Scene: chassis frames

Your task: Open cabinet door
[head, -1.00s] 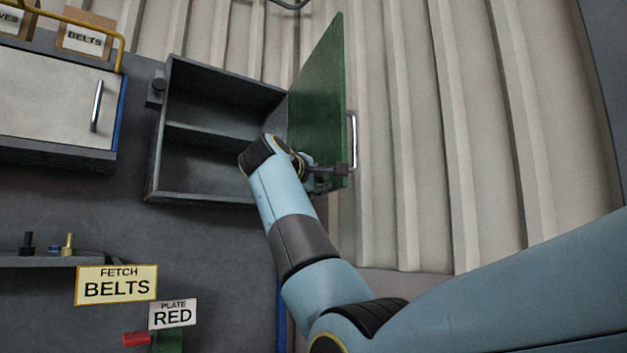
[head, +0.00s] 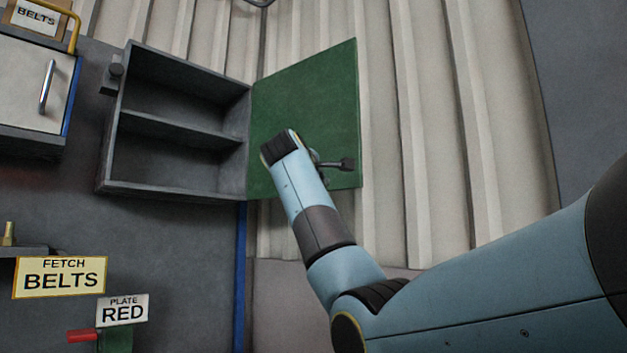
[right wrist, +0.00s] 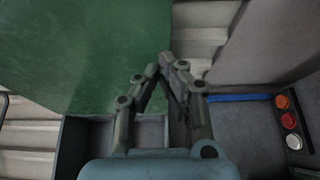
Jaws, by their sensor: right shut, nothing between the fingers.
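The cabinet (head: 112,140) is an open dark grey box with one shelf, on the wall left of centre in the head view. Its green door (head: 312,100) stands wide open to the right, its inner face towards me. My right gripper (head: 347,163) is shut and empty in front of the lower part of that inner face; I cannot tell if it touches. In the right wrist view the gripper (right wrist: 162,66) has its fingertips at the edge of the green door (right wrist: 90,50). The door's handle is hidden in the head view. My left gripper is not in view.
A second cabinet with a white door (head: 30,85) hangs at the left. A yellow BELTS sign (head: 60,278) and a PLATE RED sign (head: 122,311) are below. The corrugated wall (head: 420,150) right of the door is clear. Coloured buttons (right wrist: 288,120) show in the right wrist view.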

